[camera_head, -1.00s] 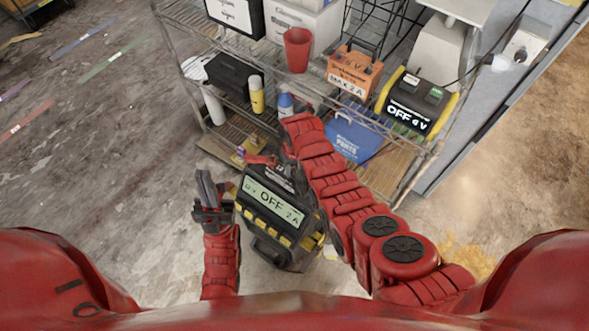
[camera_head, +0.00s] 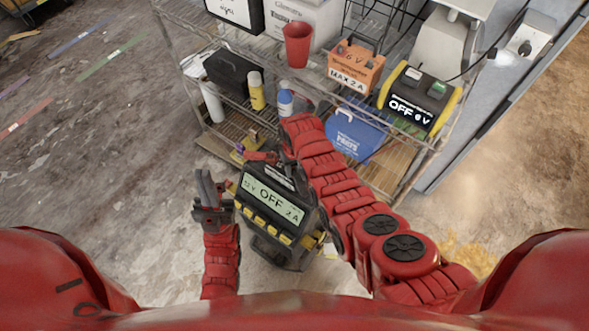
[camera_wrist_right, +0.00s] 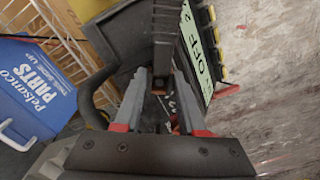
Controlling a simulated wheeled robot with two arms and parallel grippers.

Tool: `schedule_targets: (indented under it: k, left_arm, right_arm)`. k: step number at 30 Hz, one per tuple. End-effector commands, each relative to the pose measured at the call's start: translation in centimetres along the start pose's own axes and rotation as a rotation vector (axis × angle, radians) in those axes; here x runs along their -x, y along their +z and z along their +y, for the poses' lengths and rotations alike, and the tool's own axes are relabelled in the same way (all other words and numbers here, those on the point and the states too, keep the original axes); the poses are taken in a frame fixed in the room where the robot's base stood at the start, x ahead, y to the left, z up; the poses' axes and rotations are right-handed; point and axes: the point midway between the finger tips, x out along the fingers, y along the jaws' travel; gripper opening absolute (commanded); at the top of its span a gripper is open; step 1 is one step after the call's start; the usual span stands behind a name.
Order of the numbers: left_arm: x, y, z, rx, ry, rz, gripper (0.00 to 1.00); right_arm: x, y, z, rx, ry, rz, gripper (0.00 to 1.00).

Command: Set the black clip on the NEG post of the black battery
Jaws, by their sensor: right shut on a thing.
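A dark charger (camera_head: 272,203) with a lit panel reading 12V OFF 2A stands low in front of me, and its panel also shows in the right wrist view (camera_wrist_right: 196,50). My right gripper (camera_head: 272,158) is at the charger's far top side. In the right wrist view its fingers (camera_wrist_right: 160,88) are shut on a small dark piece, likely the black clip (camera_wrist_right: 158,104), mostly hidden between them. A black box (camera_head: 230,75) on the shelf may be the black battery; no NEG post can be made out. My left gripper (camera_head: 212,186) is open and empty, left of the charger.
A wire shelf rack (camera_head: 180,50) stands ahead. A blue parts bin (camera_head: 355,133) is lower. The floor at left is mostly clear.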

Motion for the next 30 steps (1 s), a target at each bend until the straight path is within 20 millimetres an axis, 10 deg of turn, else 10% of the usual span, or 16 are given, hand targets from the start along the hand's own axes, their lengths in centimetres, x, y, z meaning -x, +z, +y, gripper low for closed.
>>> schedule_targets:
  k: [5,6,12,30]
  left_arm:
    - [0.5,0.1,0.0,0.0,0.0,0.0,0.0]
    - [0.4,0.1,0.0,0.0,0.0,0.0,0.0]
    - [0.3,0.1,0.0,0.0,0.0,0.0,0.0]
    - [0.8,0.1,0.0,0.0,0.0,0.0,0.0]
  right_arm:
    - [-0.5,0.0,0.0,0.0,0.0,0.001,0.0]
    - [-0.4,0.0,0.0,0.0,0.0,0.001,0.43]
    - [-0.4,0.0,0.0,0.0,0.0,0.001,0.75]
    - [1.8,-0.4,0.0,0.0,0.001,0.01,0.75]
